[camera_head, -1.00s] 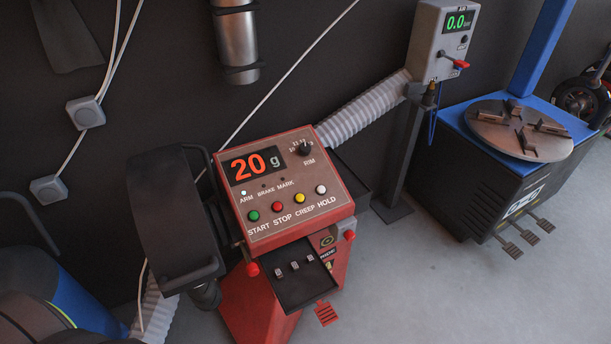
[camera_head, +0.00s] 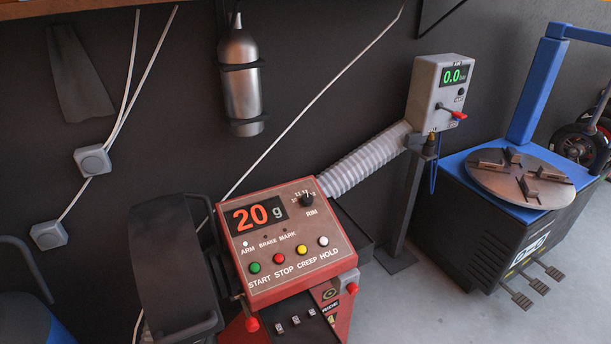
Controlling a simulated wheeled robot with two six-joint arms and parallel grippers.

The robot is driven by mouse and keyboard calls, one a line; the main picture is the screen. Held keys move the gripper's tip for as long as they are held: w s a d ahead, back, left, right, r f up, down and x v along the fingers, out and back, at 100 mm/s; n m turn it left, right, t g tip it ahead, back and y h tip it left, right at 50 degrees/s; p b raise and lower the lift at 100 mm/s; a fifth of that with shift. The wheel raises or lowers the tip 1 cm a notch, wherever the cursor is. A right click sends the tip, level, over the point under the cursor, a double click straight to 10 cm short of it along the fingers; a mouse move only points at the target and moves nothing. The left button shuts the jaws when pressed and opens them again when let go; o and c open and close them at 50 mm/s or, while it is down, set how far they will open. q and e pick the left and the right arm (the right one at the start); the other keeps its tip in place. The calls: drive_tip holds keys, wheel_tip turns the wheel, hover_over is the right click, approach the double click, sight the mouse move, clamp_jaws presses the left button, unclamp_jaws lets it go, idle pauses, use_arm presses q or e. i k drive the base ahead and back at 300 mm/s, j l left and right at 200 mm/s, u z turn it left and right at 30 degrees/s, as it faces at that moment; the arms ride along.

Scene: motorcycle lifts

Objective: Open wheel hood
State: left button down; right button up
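The wheel hood (camera_head: 172,262) is a dark curved cover at the lower left, on the left side of a red wheel balancer (camera_head: 296,246). It stands as a tall arched band, and its lower end is cut off by the bottom edge of the picture. The balancer's panel shows "20 g" above green, red, yellow and white buttons. Neither of my grippers shows in the head view, so their opening and place cannot be seen.
A grey box with a "0.0" display (camera_head: 440,92) stands on a post behind the balancer, joined by a ribbed hose (camera_head: 364,160). A blue and black tyre machine (camera_head: 500,215) with a round turntable stands at right. Grey floor is free between them. A blue object (camera_head: 22,315) is at lower left.

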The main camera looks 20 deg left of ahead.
sight(178, 299)
drive_tip(key=u, duration=1.6)
